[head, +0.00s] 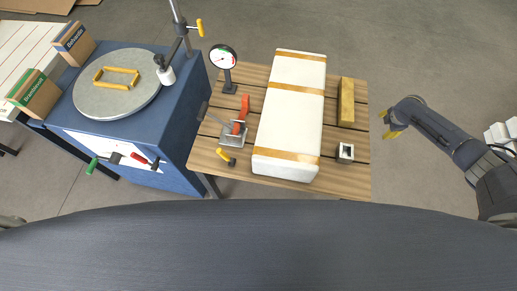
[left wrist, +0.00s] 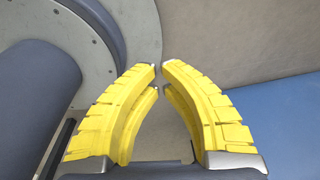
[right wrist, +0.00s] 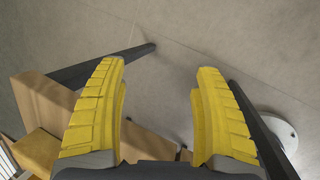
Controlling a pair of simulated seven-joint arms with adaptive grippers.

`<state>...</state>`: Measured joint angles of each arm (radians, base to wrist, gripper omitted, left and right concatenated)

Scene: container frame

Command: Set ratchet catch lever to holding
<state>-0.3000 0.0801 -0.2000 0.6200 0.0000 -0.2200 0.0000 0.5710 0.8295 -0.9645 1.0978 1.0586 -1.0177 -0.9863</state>
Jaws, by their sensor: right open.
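On the slatted wooden table (head: 207,148) sits a grey metal bracket (head: 232,139) with a red lever (head: 242,112) standing on it. A small yellow-handled lever (head: 224,155) is just in front of it. I cannot tell for certain which one is the ratchet catch lever, or its setting. My right gripper (head: 388,125) is open and empty, off the table's right side, far from the levers. In the right wrist view its fingers (right wrist: 158,85) are wide apart over the floor. My left gripper is outside the head view; its fingertips (left wrist: 160,66) nearly meet, with nothing between them.
A long white block (head: 289,120) with tan bands fills the table's middle. A wooden bar (head: 346,103), a small metal box (head: 345,152) and a dial gauge (head: 223,58) are also there. A blue bench (head: 180,125) with a round plate (head: 118,100) stands left.

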